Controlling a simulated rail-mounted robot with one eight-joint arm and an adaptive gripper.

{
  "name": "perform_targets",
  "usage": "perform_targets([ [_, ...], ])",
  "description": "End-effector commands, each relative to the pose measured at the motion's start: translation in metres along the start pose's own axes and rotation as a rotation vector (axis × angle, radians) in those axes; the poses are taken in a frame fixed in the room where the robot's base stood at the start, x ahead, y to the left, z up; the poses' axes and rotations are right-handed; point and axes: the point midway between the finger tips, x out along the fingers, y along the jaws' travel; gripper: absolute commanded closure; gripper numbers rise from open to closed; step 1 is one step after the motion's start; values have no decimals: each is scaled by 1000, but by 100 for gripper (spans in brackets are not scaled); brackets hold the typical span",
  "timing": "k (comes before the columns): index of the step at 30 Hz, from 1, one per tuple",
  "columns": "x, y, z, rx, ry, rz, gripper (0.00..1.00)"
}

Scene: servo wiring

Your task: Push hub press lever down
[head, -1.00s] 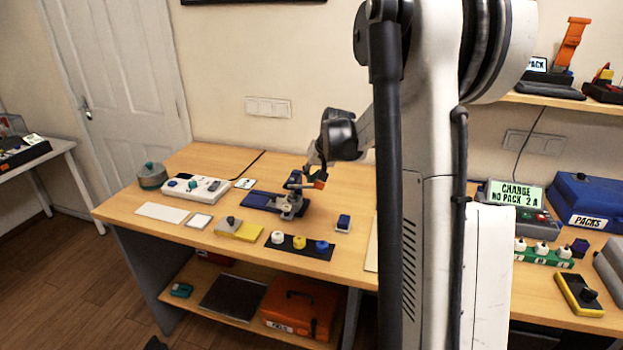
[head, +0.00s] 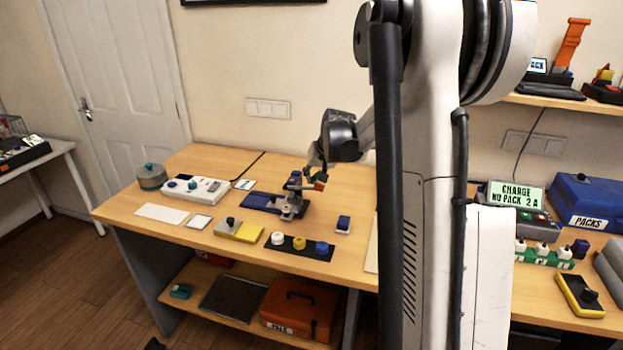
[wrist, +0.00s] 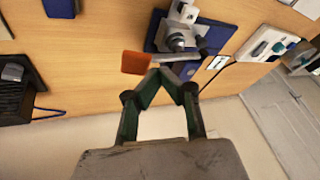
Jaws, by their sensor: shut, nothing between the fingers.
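The hub press (head: 290,204) stands on a dark blue base on the wooden bench in the head view. It also shows at the top of the wrist view (wrist: 180,40). Its lever is a grey bar with an orange grip (wrist: 135,62), which sticks out to the side. My gripper (wrist: 158,73) is shut and empty. Its fingertips are right at the lever bar, beside the orange grip in the wrist view; I cannot tell whether they touch. In the head view my gripper (head: 317,177) is small, just above the orange grip.
In front are a grey and yellow block (head: 239,230) and a black strip with white, yellow and blue knobs (head: 300,246). A small blue block (head: 343,224) stands to the right.

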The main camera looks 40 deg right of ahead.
Motion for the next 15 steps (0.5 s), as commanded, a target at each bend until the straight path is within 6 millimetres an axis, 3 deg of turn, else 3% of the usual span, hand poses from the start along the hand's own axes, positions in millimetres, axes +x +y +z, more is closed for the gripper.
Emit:
perform_targets([
  [15,-19,-13,-14,0,0,0,100],
])
